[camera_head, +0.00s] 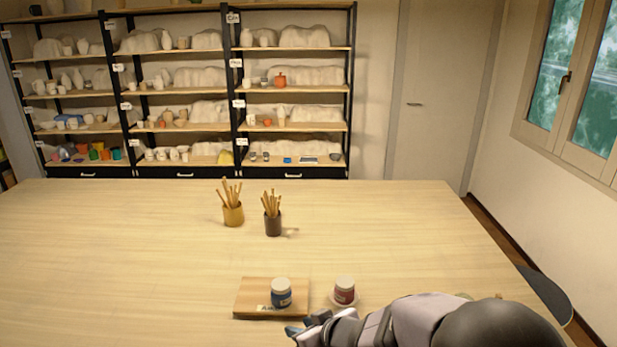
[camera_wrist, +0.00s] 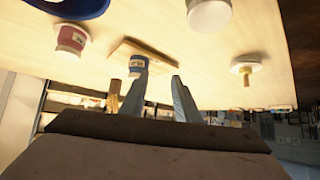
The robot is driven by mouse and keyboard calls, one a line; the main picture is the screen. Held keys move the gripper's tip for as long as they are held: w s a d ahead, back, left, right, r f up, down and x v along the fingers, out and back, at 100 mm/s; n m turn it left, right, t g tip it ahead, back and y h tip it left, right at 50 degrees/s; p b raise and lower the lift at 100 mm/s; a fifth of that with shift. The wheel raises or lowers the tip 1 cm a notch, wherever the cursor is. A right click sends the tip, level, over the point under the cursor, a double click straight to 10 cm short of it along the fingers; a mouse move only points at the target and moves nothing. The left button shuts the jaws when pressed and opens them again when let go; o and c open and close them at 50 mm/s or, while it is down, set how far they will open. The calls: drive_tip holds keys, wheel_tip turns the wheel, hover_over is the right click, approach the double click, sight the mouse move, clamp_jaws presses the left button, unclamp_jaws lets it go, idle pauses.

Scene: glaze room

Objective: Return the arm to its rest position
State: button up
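My gripper (camera_head: 303,327) is low at the bottom edge of the head view, in front of the wooden board (camera_head: 246,297). In the wrist view, which is upside down, its two fingers (camera_wrist: 158,88) stand apart with nothing seen between them. A blue jar (camera_head: 281,297) with a white lid stands upright on the board, beyond the fingertips. It also shows in the wrist view (camera_wrist: 138,66). My arm reaches in from the lower right of the head view.
A red jar (camera_head: 345,290) stands on a small pale disc to the board's right. The wrist view also shows a white cylinder (camera_wrist: 208,14) and a blue object (camera_wrist: 68,8). The table's left is clear.

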drive_tip(key=s+d+m+h, duration=0.1)
drive_tip(key=d+h, duration=0.1)
drive_tip(key=d, duration=0.3)
drive_tip(key=s+d+f+m+h+b, duration=0.1)
drive_tip(key=s+d+m+h, duration=0.1)
drive_tip(key=d, duration=0.4)
drive_tip(key=s+d+f+m+g+h+b, duration=0.1)
drive_tip(key=d+h, duration=0.1)
drive_tip(key=d, duration=0.4)
drive_tip(key=shift+s+f+m, duration=0.25)
drive_tip(key=shift+s+m, duration=0.1)
drive_tip(key=shift+m, duration=0.05)
drive_tip(key=s+d+f+g+b, duration=0.1)
drive_tip(key=s+f, duration=0.1)
drive_tip(key=s+d+f+m+g+h+b, duration=0.1)
drive_tip(key=s+f+b, duration=0.1)
drive_tip(key=s+d+f+b, duration=0.1)
drive_tip(key=s+f, duration=0.1)
drive_tip(key=shift+s+g+b, duration=0.35)
drive_tip(key=shift+s+g, duration=0.05)
drive_tip(key=s+a+f+g+b, duration=0.1)
drive_tip(key=s+f+g+b, duration=0.1)
drive_tip(key=s, duration=0.3)
drive_tip(key=s+a+f+m+g+y+b, duration=0.1)
drive_tip(key=s+a+f+g+b, duration=0.1)
drive_tip(key=s, duration=0.4)
drive_tip(key=shift+a+f+b, duration=0.2)
drive_tip(key=shift+f+b, duration=0.2)
drive_tip(key=shift+f, duration=0.3)
drive_tip(key=shift+s, duration=0.1)
